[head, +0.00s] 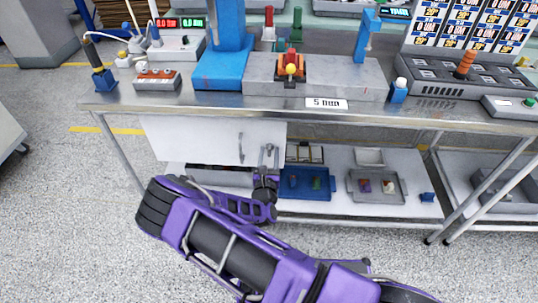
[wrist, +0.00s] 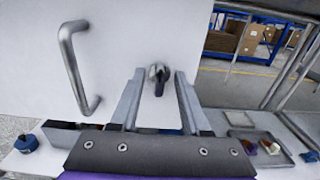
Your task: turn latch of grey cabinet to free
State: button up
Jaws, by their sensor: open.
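The grey cabinet (head: 195,138) hangs under the workbench and shows a pale door (wrist: 115,35) in the wrist view. Its bar handle (wrist: 75,68) is on the left of that view and also shows in the head view (head: 240,147). The latch (wrist: 158,76) is a small round metal piece with a dark lever pointing down. My gripper (wrist: 160,73) is open, its two fingers on either side of the latch in the picture. I cannot tell whether they touch it. In the head view my gripper (head: 268,152) is at the cabinet's right end and hides the latch.
The workbench top (head: 220,107) runs above my gripper. The lower shelf (head: 330,208) holds a blue tray (head: 290,185) and a grey tray (head: 357,190) to the right of the cabinet. A bench leg (head: 122,155) stands at the left. The floor in front is clear.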

jog(key=shift+w, duration=0.2)
jog(key=shift+c, duration=0.3)
grip_shut()
